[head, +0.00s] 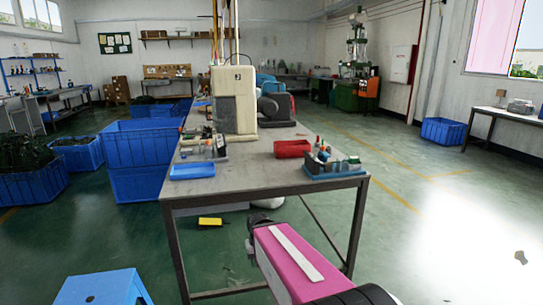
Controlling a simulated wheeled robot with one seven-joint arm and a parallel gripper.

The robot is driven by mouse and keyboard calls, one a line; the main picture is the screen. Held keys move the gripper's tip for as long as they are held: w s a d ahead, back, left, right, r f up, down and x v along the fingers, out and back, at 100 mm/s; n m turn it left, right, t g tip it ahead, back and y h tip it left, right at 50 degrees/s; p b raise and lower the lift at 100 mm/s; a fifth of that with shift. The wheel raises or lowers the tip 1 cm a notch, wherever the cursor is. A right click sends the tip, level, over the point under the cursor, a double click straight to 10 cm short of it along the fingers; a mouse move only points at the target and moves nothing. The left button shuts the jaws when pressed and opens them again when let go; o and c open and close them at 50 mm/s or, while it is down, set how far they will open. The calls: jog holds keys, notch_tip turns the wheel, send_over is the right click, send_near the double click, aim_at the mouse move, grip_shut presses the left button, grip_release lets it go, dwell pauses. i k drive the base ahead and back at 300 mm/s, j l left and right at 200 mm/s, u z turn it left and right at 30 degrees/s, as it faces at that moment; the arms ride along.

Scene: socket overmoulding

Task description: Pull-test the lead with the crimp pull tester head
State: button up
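I cannot pick out the crimp pull tester head or the lead for certain; they are too small or hidden. A beige machine (233,102) stands upright on the worktable (235,178), with thin cords rising above it. Small bench devices (203,146) stand at the table's left side. My pink arm reaches from the bottom of the head view towards the table's near edge. Its dark far end (262,222), where my gripper is, shows in front of and below the tabletop. The fingers cannot be made out, and I see nothing held.
On the table are a red bin (292,149), a blue tray of tools (334,171) and a flat blue tray (192,171). Blue crates (140,183) stand left, and a blue stool (104,289) is near. A yellow-topped item (210,222) is below.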

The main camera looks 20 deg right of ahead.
aim_at(355, 160)
jog(key=l+u, duration=0.25)
jog(key=l, duration=0.25)
jog(key=l+u, duration=0.3)
jog(key=l, duration=0.2)
jog(key=l+u, duration=0.25)
jog(key=l, duration=0.3)
jog(key=k+l+u, duration=0.15)
jog(key=l+u, duration=0.15)
jog(key=l, duration=0.15)
jog(key=k+l+u, duration=0.25)
jog(key=l, duration=0.2)
jog(key=k+l, duration=0.1)
jog(key=l, duration=0.25)
jog(key=k+l, duration=0.15)
jog(key=l, duration=0.25)
jog(key=k+l, duration=0.1)
jog(key=l, duration=0.25)
jog(key=k+l, duration=0.15)
jog(key=l, duration=0.25)
jog(key=k+l, duration=0.1)
jog(key=l, duration=0.25)
